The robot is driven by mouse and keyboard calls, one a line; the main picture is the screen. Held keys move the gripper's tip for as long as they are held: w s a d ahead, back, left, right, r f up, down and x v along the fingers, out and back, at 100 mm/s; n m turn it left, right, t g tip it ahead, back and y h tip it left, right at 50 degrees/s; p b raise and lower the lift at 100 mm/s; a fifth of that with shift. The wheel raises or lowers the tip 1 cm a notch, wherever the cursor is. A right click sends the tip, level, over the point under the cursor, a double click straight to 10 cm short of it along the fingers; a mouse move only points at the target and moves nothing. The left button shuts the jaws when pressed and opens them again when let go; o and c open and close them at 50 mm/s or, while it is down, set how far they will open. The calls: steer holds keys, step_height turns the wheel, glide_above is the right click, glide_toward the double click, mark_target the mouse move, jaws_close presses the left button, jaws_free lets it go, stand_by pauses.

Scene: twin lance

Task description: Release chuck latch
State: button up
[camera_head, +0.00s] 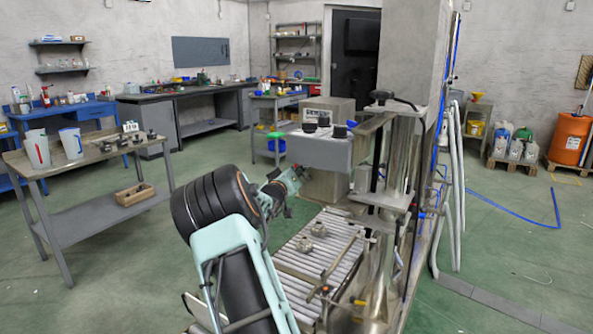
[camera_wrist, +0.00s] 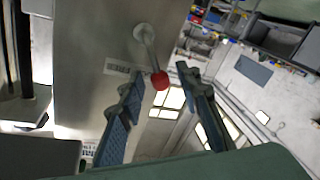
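A lever with a red ball knob (camera_wrist: 160,80) sticks out from a grey metal housing (camera_wrist: 90,60) in the wrist view; I take it to be the latch. My gripper (camera_wrist: 161,74) is open. Its two blue-padded fingers stand on either side of the knob, which shows between the fingertips. I cannot tell whether a finger touches it. In the head view my gripper (camera_head: 290,180) is at the lower left of the grey machine head (camera_head: 320,150).
A slatted roller bed (camera_head: 300,262) with two metal fittings (camera_head: 311,236) lies below and right of my arm. A metal column (camera_head: 398,170) stands right of the machine. A workbench (camera_head: 90,150) with two jugs stands at left. Green floor between is clear.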

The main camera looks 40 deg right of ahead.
steer(key=shift+c, duration=0.7)
jaws_close()
steer(key=shift+s+b, duration=0.1)
steer(key=shift+b, duration=0.35)
steer(key=s+m+b, duration=0.1)
steer(key=m+b, duration=0.2)
steer(key=s+d+m+h+b, duration=0.1)
steer(key=m+b, duration=0.2)
steer(key=s+m+h+b, duration=0.1)
steer(key=m+b, duration=0.2)
steer(key=shift+d+b, duration=0.2)
steer(key=shift+b, duration=0.2)
steer(key=m, duration=0.1)
steer(key=s+m+b, duration=0.1)
steer(key=m+h, duration=0.1)
steer(key=shift+s+d+m+b, duration=0.15)
steer(key=shift+d+m+b, duration=0.1)
steer(key=shift+m+b, duration=0.15)
steer(key=shift+s+d+f+m+g+h, duration=0.1)
steer(key=shift+s+f+m+g+h, duration=0.15)
steer(key=shift+m, duration=0.45)
steer(key=shift+s+d+m+g+h, duration=0.15)
steer(key=shift+m+g, duration=0.2)
steer(key=shift+m, duration=0.35)
steer(key=shift+a, duration=0.1)
